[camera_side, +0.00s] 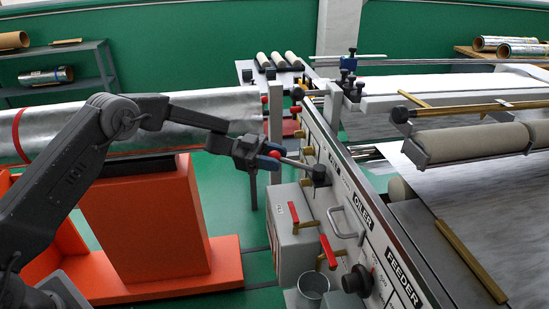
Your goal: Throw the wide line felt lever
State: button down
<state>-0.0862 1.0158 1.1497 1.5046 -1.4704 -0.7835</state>
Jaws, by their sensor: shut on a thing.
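A metal lever (297,163) sticks out to the left from a black pivot on the long grey machine panel (340,190). Its rod slopes slightly up toward its outer end, where a small red knob shows. My gripper (268,157) is shut on this outer end, with the fingers covering part of it. The label beside the pivot is too small to read surely, so I cannot tell by text which lever it is.
Red-handled valves (326,250) and a grey box (292,232) sit below the lever. A curved grab handle (345,226) and black knob (357,281) are farther along the panel. A foil roll (215,105) lies behind my arm. An orange stand (150,215) is at left.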

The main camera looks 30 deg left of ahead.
jog(key=c, duration=1)
grip_release()
jog(key=shift+w+r, duration=0.2)
jog(key=shift+w, duration=0.05)
jog(key=o, duration=0.3)
jog(key=shift+s+f, duration=0.1)
jog(key=shift+o, duration=0.2)
jog(key=v, duration=1.4)
jog(key=shift+d, duration=0.1)
